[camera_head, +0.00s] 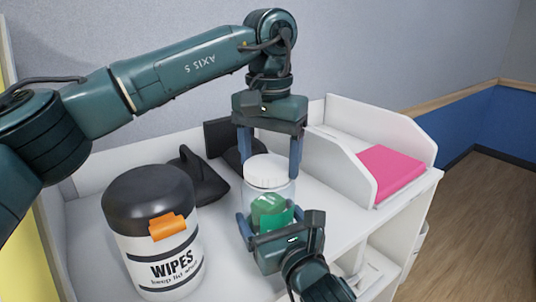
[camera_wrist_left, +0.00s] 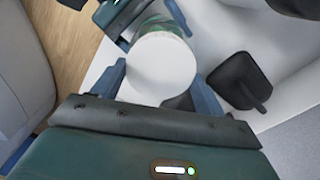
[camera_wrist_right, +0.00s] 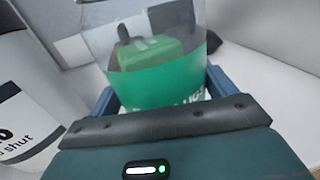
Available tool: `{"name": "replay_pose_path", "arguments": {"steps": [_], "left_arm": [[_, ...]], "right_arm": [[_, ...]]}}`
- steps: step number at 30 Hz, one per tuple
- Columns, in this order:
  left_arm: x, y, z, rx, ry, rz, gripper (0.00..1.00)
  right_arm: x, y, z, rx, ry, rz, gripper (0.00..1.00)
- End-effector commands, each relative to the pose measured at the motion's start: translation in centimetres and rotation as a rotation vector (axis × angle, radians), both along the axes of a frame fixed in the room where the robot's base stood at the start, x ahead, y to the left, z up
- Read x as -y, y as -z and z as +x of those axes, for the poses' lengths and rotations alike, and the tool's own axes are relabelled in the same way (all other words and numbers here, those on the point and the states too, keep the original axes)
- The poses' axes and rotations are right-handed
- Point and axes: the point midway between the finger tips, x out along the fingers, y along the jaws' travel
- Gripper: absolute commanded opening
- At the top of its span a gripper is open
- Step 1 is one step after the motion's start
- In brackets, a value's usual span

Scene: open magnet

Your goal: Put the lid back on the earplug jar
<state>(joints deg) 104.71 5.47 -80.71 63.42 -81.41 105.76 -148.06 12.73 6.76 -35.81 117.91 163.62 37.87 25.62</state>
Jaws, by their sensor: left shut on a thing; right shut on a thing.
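The earplug jar (camera_head: 284,194) is a clear jar with a green label and green contents, upright on the white surface. My right gripper (camera_head: 270,226) is shut around its lower body from the front; the right wrist view shows the jar's green lower part (camera_wrist_right: 170,86) between the fingers. The white round lid (camera_head: 268,172) is at the jar's mouth and looks level. My left gripper (camera_head: 270,160) points down from above and is shut on the lid, which shows from above in the left wrist view (camera_wrist_left: 162,68). Whether the lid is fully seated cannot be told.
A wipes tub (camera_head: 160,235) with a black lid and orange tab stands close on the left. Black objects (camera_head: 200,180) lie behind the jar. A white tray with a pink item (camera_head: 393,172) is at the right. The white top (camera_head: 335,205) is clear right of the jar.

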Motion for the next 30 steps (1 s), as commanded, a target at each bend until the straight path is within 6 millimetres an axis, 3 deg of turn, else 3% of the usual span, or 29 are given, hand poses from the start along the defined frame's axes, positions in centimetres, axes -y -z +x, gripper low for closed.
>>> {"name": "replay_pose_path", "arguments": {"steps": [6, 16, 17, 18, 24, 30], "left_arm": [[0.11, -0.10, -0.06, 0.003, 0.267, -0.002, 0.52], [0.12, -0.14, -0.08, 0.003, 0.296, -0.001, 0.52], [0.13, -0.14, -0.08, 0.003, 0.295, -0.001, 0.74], [0.13, -0.14, -0.08, 0.003, 0.295, -0.001, 0.77], [0.10, -0.08, -0.08, 0.002, 0.294, -0.001, 0.94], [0.10, -0.04, -0.07, 0.001, 0.293, -0.001, 0.94]], "right_arm": [[-0.01, 0.12, 0.00, -0.003, 0.000, -0.001, 0.19], [-0.01, 0.14, 0.00, -0.004, 0.000, -0.002, 0.19], [-0.01, 0.14, 0.00, -0.004, 0.000, -0.002, 0.19], [-0.01, 0.14, 0.00, -0.004, 0.000, -0.002, 0.19], [-0.01, 0.15, 0.00, -0.004, 0.000, -0.002, 0.19], [-0.01, 0.15, -0.02, -0.004, 0.000, -0.002, 0.19]]}}
